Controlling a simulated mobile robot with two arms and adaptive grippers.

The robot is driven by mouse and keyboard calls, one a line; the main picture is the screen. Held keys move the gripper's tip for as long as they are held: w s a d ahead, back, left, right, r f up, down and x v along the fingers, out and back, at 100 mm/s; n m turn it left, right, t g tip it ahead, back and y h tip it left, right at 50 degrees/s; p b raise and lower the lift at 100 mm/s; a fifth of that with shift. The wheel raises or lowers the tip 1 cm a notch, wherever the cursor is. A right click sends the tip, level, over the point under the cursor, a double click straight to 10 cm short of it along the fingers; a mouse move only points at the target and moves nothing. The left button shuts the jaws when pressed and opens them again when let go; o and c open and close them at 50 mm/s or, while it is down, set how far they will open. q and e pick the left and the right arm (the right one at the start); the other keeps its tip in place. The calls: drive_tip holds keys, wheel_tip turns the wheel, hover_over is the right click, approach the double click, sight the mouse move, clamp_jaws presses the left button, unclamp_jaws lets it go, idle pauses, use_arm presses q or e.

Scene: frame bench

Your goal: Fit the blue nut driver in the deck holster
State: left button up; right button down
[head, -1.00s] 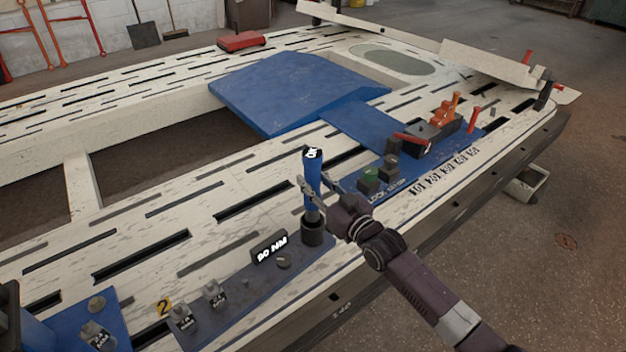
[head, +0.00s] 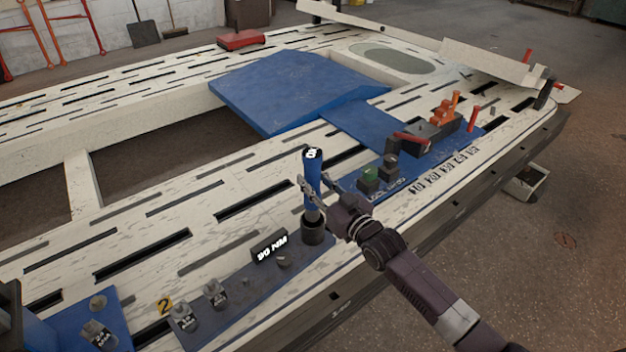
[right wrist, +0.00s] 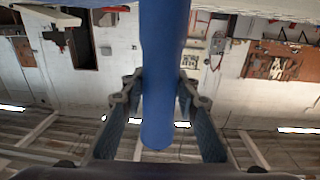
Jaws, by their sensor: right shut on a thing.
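The blue nut driver (head: 313,176) stands about upright in the head view, with a white mark on its top end. Its grey lower part meets the mouth of the dark round deck holster (head: 313,234); how deep it sits inside is hidden. My right gripper (head: 316,188) is shut on the blue handle, one finger on each side, just above the holster. In the right wrist view the blue handle (right wrist: 162,75) runs down between the two fingers. My left gripper is not in view.
A "90 NM" label block (head: 269,246) and several small fittings lie left of the holster on a blue strip. A green-topped knob block (head: 369,180) and an orange clamp (head: 447,112) stand to the right. The slotted white deck (head: 225,185) behind is largely clear.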

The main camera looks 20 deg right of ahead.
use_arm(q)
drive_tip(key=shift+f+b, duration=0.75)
use_arm(e)
drive_tip(key=shift+f, duration=0.95)
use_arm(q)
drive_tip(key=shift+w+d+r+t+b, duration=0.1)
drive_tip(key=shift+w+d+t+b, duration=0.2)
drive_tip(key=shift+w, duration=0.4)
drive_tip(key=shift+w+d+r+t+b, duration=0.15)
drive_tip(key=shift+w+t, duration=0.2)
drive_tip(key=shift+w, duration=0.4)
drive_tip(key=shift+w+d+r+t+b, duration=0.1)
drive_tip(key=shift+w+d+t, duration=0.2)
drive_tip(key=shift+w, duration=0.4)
use_arm(e)
drive_tip(key=shift+f, duration=0.8)
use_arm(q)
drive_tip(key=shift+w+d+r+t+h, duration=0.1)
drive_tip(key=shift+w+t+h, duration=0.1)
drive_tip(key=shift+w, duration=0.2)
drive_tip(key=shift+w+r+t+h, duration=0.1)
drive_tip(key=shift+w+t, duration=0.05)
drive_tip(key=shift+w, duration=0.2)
use_arm(e)
drive_tip(key=shift+f, duration=0.3)
